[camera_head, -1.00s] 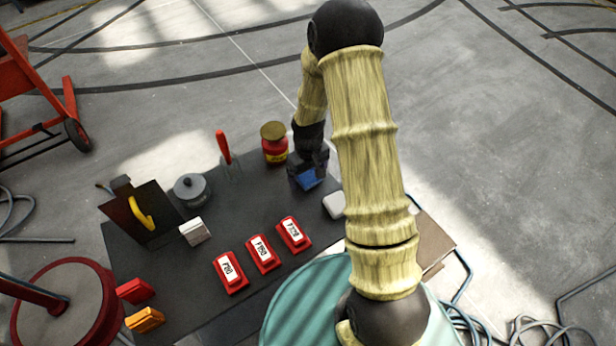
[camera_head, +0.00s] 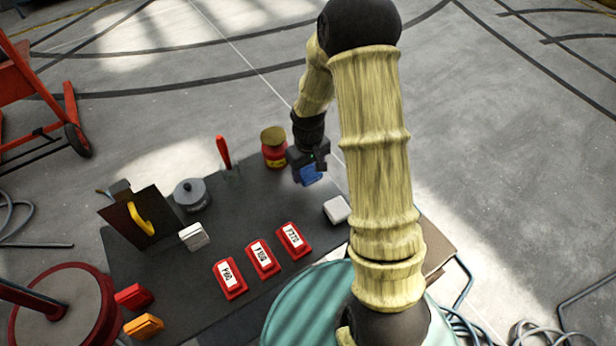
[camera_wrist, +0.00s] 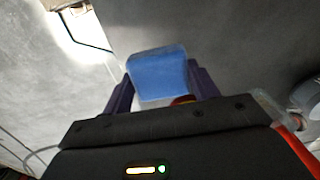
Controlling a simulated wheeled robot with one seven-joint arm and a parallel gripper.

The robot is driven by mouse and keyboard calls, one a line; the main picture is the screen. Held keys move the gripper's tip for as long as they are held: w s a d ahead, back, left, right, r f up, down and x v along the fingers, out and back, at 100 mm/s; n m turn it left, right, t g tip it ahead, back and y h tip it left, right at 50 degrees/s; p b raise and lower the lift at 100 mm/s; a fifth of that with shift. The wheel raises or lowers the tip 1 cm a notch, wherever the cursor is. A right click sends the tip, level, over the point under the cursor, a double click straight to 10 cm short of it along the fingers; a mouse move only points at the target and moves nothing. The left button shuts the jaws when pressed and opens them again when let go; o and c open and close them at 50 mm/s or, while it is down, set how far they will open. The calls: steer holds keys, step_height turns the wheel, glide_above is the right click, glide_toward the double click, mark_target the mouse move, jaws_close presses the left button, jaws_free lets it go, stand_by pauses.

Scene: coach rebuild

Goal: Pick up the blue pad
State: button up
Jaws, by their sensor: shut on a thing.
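The blue pad (camera_head: 308,174) is between the fingers of my gripper (camera_head: 307,170), over the far right part of the dark table (camera_head: 250,215). In the wrist view the blue pad (camera_wrist: 157,75) shows as a light blue block with a pale lower edge. The two dark fingers of my gripper (camera_wrist: 158,92) press on its left and right sides. The pad appears raised above the tabletop, though the height of the gap is hard to tell.
Red labelled blocks (camera_head: 263,258), a grey lidded pot (camera_head: 190,194), a red-handled tool (camera_head: 224,152) and a dark box with a yellow handle (camera_head: 140,215) are also on the table.

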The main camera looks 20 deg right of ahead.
mark_target(308, 170)
step_height(308, 170, up, 5)
steer(key=shift+r, duration=0.2)
steer(key=shift+w, duration=0.1)
stand_by(0.7)
